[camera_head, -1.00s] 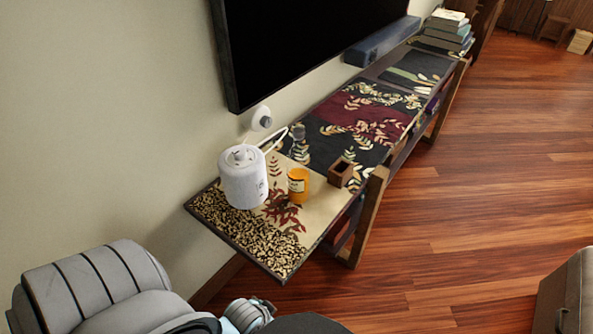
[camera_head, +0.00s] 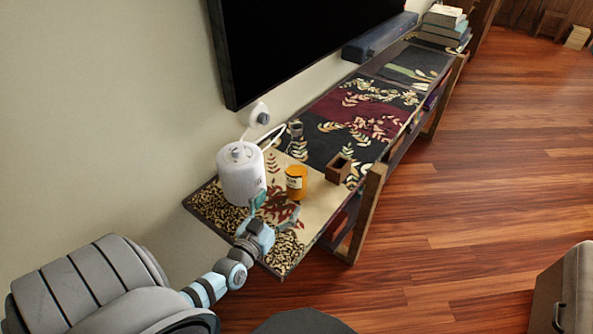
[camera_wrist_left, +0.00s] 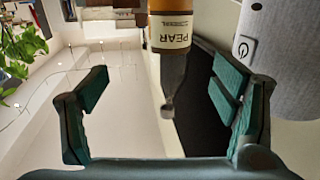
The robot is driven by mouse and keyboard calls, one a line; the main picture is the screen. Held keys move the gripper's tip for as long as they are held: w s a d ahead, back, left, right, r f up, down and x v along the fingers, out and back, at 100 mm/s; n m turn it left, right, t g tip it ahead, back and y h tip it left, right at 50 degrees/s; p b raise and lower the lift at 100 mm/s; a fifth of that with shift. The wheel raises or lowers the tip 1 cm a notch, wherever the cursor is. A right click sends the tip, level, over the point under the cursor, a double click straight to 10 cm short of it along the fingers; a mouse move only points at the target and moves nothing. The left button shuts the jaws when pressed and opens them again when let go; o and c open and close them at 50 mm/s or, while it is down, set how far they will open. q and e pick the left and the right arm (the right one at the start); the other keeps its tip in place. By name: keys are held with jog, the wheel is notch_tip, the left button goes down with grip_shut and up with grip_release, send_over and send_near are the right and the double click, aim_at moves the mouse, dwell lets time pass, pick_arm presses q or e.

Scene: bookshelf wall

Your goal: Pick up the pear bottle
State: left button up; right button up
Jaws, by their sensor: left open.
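The pear bottle (camera_head: 296,183) is an orange bottle with a white label, upright on the patterned low shelf in the head view. In the left wrist view the pear bottle (camera_wrist_left: 171,33) appears upside down, with "PEAR" on its label. My left gripper (camera_head: 273,208) is open, over the near end of the shelf and just on the near side of the bottle. In the wrist view the teal-padded fingers of the left gripper (camera_wrist_left: 160,75) are spread, and the bottle is ahead between their directions, not gripped. My right gripper is not in view.
A white canister (camera_head: 241,175) stands close left of the bottle, near my left gripper. A small brown wooden box (camera_head: 339,168) stands to the right. A black screen (camera_head: 300,45) hangs above the shelf (camera_head: 322,200). The wooden floor (camera_head: 450,220) to the right is mostly clear.

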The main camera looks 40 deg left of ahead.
aim_at(297, 168)
pick_arm(q)
jog(key=w+a+b, duration=0.1)
jog(key=w+b, duration=0.1)
jog(key=w, duration=0.2)
jog(key=w+a+b, duration=0.2)
jog(key=w, duration=0.3)
jog(key=w+a+b, duration=0.1)
jog(key=w+b, duration=0.1)
jog(key=w, duration=0.2)
jog(key=shift+w+a+r, duration=0.15)
jog(key=shift+w, duration=0.1)
jog(key=shift+r, duration=0.1)
jog(key=shift+c, duration=1.2)
jog(key=shift+r, duration=0.1)
grip_shut()
